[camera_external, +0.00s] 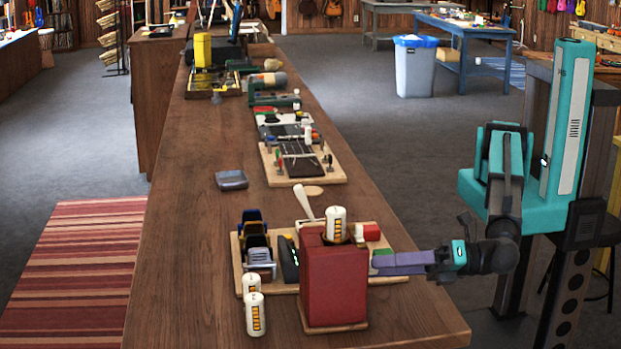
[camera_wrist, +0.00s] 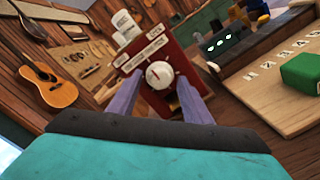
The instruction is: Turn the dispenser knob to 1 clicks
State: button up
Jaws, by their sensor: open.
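The red dispenser (camera_external: 335,285) stands upright near the front end of the long wooden counter. In the wrist view its red face (camera_wrist: 148,50) carries a round white knob (camera_wrist: 159,75) with a small red mark and white labels around it; one seems to read OPEN. My gripper (camera_external: 375,263) reaches in from the right, its purple fingers level at the dispenser's right side. In the wrist view my gripper (camera_wrist: 162,88) is open, one finger on each side of the knob. I cannot tell whether the fingers touch it. The knob is hidden in the external view.
A white striped canister (camera_external: 336,223) sits on top of the dispenser; two more (camera_external: 255,314) stand at its left. A wooden board (camera_external: 380,245) behind holds a red block and other items. A green block (camera_wrist: 303,70) shows at the wrist view's right. The counter's front right is clear.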

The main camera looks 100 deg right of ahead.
jog(key=shift+w, duration=0.3)
jog(key=shift+c, duration=0.3)
jog(key=c, duration=0.9)
jog(key=shift+d, duration=0.1)
jog(key=shift+c, duration=0.2)
